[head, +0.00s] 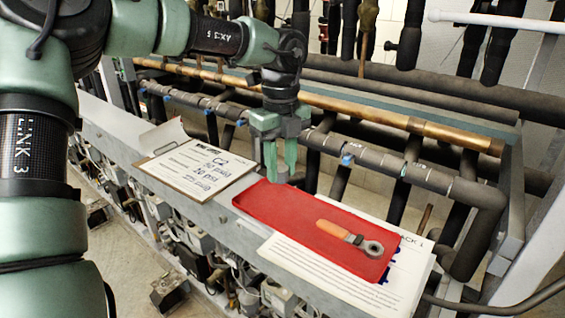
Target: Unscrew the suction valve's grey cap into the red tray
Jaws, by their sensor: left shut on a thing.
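My left gripper (280,172) points straight down over the left end of the red tray (270,208). Its green fingers are shut on a small grey piece, which looks like the grey cap (281,178), mostly hidden between the fingertips. I cannot tell whether the cap touches the tray or hangs just above it. I cannot make out the suction valve for certain among the pipes. My right gripper is out of view.
A ratchet wrench with an orange handle (333,230) lies in the tray's right half. A clipboard (197,168) lies left of the tray, and a printed sheet (330,270) lies partly under it. Pipes, including a copper one (370,112), run close behind the ledge.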

